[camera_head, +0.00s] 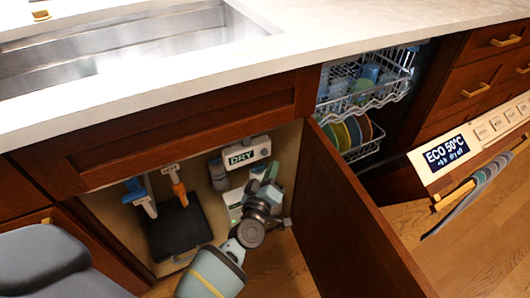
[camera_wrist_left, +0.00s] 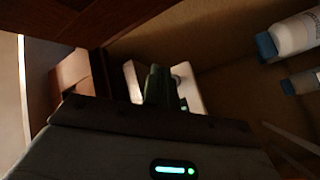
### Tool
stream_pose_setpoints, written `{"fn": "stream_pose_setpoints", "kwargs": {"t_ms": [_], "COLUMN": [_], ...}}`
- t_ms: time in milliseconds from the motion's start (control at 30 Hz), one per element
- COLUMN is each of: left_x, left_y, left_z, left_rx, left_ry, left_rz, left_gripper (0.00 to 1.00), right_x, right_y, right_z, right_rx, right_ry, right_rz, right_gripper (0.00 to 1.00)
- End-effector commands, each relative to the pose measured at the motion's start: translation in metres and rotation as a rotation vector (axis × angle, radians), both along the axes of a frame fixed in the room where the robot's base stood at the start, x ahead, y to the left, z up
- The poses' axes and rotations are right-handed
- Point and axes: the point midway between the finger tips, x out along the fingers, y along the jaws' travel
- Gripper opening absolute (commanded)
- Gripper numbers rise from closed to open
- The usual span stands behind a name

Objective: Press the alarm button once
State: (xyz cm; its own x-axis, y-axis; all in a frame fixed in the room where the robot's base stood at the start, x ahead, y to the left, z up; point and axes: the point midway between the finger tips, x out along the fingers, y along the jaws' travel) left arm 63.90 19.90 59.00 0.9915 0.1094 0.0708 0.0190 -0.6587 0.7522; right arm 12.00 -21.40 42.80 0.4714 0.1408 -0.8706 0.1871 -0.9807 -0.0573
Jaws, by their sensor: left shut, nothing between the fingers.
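A small white unit with a dark display reading "DRY" (camera_head: 246,155) is on the back wall of the open cabinet under the sink. Below it is a pale box (camera_head: 235,196), partly covered by my gripper. My left gripper (camera_head: 268,174) reaches into the cabinet, in front of the pale box. Its fingers are closed and empty. In the left wrist view the fingers (camera_wrist_left: 158,84) stand in front of a white box (camera_wrist_left: 190,88). No button face is clearly visible; my gripper hides part of the box. I cannot tell whether the fingers touch it. My right gripper is not in view.
The open cabinet door (camera_head: 350,215) stands close to the right of my left arm. The countertop (camera_head: 300,55) overhangs above. The open dishwasher (camera_head: 365,90) holds dishes.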

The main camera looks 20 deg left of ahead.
Motion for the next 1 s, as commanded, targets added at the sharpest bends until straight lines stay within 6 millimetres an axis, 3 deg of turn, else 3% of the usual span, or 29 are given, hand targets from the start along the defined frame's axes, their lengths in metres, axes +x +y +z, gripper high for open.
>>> {"fn": "stream_pose_setpoints", "kwargs": {"t_ms": [333,1000], "left_x": [-0.017,-0.018], "left_y": [-0.022,-0.023], "left_z": [0.001,0.0], "left_rx": [-0.001,0.0], "left_ry": [-0.001,-0.001], "left_rz": [0.001,0.001], "left_gripper": [0.0,0.0], "right_x": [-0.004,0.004], "right_y": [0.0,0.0], "right_z": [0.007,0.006], "right_rx": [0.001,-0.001], "right_ry": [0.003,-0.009], "right_rz": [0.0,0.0], "right_gripper": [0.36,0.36]}}
